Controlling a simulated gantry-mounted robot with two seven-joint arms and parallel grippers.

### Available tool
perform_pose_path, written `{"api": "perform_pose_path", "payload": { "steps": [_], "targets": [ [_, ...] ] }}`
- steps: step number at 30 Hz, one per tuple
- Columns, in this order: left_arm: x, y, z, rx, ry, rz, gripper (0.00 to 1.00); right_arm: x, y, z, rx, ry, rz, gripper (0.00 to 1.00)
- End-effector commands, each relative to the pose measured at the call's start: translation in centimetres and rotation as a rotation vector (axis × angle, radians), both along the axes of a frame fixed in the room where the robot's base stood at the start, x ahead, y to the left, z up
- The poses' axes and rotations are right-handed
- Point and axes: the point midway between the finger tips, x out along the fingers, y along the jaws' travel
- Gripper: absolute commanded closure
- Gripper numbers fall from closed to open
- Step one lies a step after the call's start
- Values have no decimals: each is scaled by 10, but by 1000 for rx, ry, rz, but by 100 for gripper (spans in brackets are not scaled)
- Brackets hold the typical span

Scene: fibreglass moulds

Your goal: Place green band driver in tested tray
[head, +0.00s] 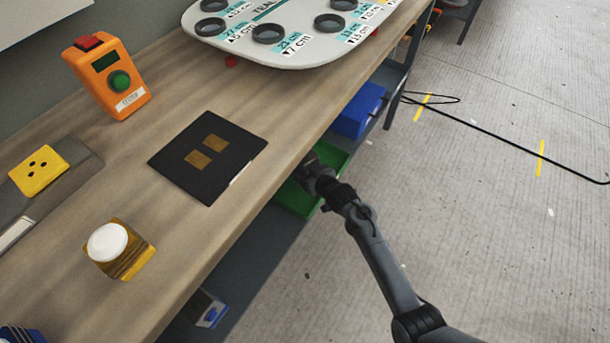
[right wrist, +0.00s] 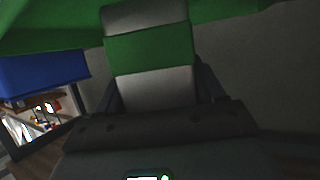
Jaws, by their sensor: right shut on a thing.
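The green band driver (right wrist: 150,52) is a pale grey body with a wide green band. It fills the upper middle of the right wrist view, between the two dark fingers of my right gripper (right wrist: 158,88), which is shut on it. In the head view my right gripper (head: 316,174) reaches in under the workbench edge, over a green tray (head: 296,201) on the lower shelf. The driver is hidden there. The green tray's wall also shows in the right wrist view (right wrist: 50,35). I see no label saying which tray is the tested one. My left gripper is not in view.
A blue bin (head: 358,108) stands on the shelf beside the green tray. The workbench (head: 290,120) overhangs the shelf. On it are an orange tester (head: 108,78), a black mat (head: 180,166) and a white-topped block (head: 125,255). Floor to the right is open, with a cable.

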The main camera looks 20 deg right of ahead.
Motion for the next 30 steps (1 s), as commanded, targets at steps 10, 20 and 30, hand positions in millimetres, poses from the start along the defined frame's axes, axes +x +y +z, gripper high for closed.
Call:
{"api": "perform_pose_path", "payload": {
  "steps": [10, 20, 30],
  "targets": [
    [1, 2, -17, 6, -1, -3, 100, 1, 0, -25, 0, -3, 0, 82],
    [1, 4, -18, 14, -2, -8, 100, 0, 0, -30, 0, 1, 0, 29],
    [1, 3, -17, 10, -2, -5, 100, 0, 0, -30, 0, 1, 0, 6]
  ]
}}
